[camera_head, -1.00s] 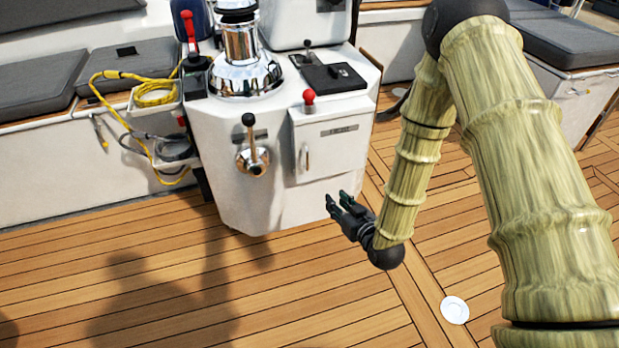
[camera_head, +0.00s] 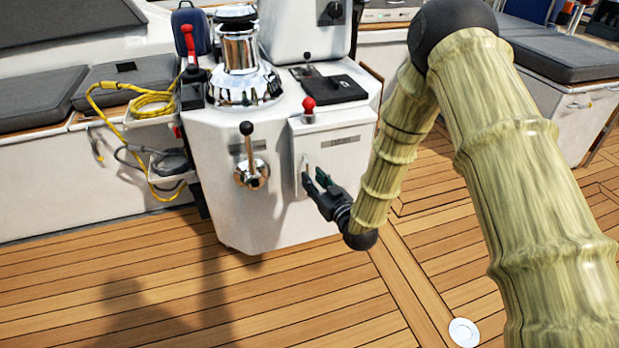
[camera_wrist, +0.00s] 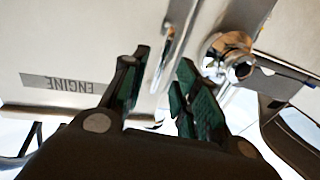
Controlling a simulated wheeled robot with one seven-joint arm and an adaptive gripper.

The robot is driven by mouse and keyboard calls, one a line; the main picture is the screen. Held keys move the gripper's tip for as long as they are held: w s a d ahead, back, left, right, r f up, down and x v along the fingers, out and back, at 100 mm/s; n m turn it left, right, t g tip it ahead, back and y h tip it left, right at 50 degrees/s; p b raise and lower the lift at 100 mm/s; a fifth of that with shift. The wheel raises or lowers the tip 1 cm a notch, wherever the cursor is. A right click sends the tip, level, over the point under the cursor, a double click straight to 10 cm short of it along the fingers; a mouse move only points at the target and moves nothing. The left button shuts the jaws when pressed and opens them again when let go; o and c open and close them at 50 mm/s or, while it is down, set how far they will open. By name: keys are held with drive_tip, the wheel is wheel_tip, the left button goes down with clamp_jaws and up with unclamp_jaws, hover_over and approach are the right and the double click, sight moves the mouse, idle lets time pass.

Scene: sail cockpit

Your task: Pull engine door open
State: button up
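The engine door (camera_head: 337,144) is a white panel on the front of the white console, and it looks closed. Its slim metal handle (camera_head: 304,166) stands upright near the left edge. In the wrist view the door (camera_wrist: 75,50) carries an upside-down ENGINE label (camera_wrist: 57,83), and the handle (camera_wrist: 166,52) runs just beyond the fingertips. My gripper (camera_head: 313,178) is open and empty, right at the handle's lower part in the head view. In the wrist view my gripper (camera_wrist: 162,75) has its fingers spread, with the handle lined up between them. I cannot tell whether they touch it.
A chrome lever with a black knob (camera_head: 250,170) sticks out left of the door, and its hub (camera_wrist: 229,60) is close in the wrist view. A red-knobbed lever (camera_head: 309,105) stands above the door. The wooden deck (camera_head: 290,300) in front is clear.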

drive_tip(key=shift+x, duration=1.5)
clamp_jaws()
